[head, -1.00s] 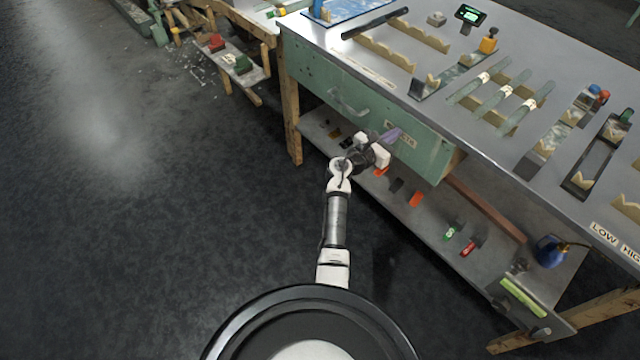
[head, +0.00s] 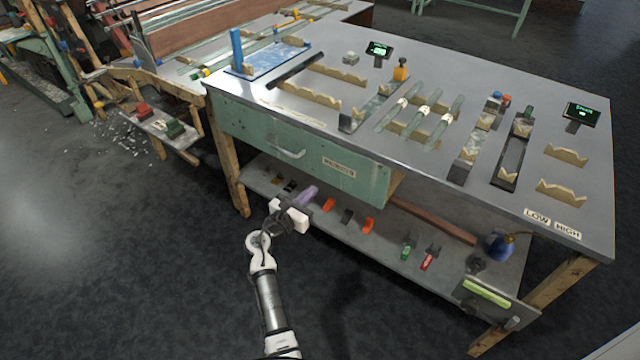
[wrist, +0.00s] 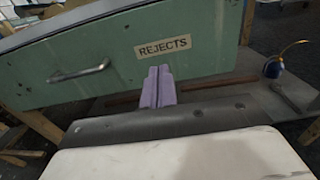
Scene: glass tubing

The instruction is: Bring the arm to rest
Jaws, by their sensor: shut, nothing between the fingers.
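My gripper (head: 309,194) is in front of the workbench, just below the green drawer (head: 300,150) and above the lower shelf. Its purple fingers are together and hold nothing; they also show in the wrist view (wrist: 158,87), in front of the drawer's lower edge by the REJECTS label (wrist: 163,47). My arm (head: 270,300) reaches forward from the bottom of the head view, bent at the wrist. I cannot tell whether the fingers touch anything.
The grey benchtop (head: 420,180) carries wooden V-blocks, glass tubes (head: 435,120) and small displays. The lower shelf (head: 385,245) holds several small coloured items and a blue bottle (head: 499,246). A wooden leg (head: 226,165) stands left of my gripper.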

